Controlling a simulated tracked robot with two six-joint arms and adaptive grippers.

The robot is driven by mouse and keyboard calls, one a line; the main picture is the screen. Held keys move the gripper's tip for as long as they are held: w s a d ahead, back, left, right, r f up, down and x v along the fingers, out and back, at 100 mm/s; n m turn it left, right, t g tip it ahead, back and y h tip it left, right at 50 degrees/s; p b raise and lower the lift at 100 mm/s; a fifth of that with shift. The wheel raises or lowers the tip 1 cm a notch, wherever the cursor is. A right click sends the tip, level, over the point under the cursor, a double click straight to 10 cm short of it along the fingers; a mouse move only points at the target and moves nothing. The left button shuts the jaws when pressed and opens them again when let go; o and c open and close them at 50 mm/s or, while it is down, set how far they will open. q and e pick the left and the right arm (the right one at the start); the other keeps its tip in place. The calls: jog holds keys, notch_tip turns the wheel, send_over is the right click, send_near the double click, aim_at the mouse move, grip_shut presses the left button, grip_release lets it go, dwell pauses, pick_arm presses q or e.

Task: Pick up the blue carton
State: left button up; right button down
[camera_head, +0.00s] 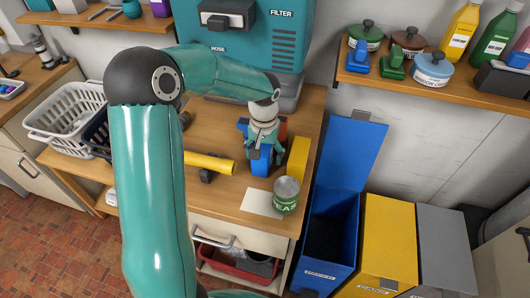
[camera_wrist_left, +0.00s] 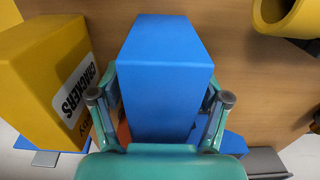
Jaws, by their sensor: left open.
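The blue carton (camera_head: 260,166) stands on the wooden worktop in the head view, partly hidden by my left gripper (camera_head: 264,150). In the left wrist view the blue carton (camera_wrist_left: 165,88) fills the middle, its near face toward the camera. My left gripper (camera_wrist_left: 160,98) is open, with one finger on each side of the carton. Whether the fingers touch its sides is hard to tell. My right gripper is not in view.
A yellow crackers box (camera_wrist_left: 45,75) stands close beside the carton. A green can (camera_head: 286,197) is in front, and a yellow pipe (camera_head: 210,162) lies to the left. Blue (camera_head: 330,235) and yellow (camera_head: 385,245) bins stand right of the worktop.

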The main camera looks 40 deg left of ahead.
pick_arm(q)
jog(key=c, duration=1.1)
jog(key=shift+r, duration=0.1)
jog(key=shift+c, duration=0.2)
notch_tip(320, 180, up, 20)
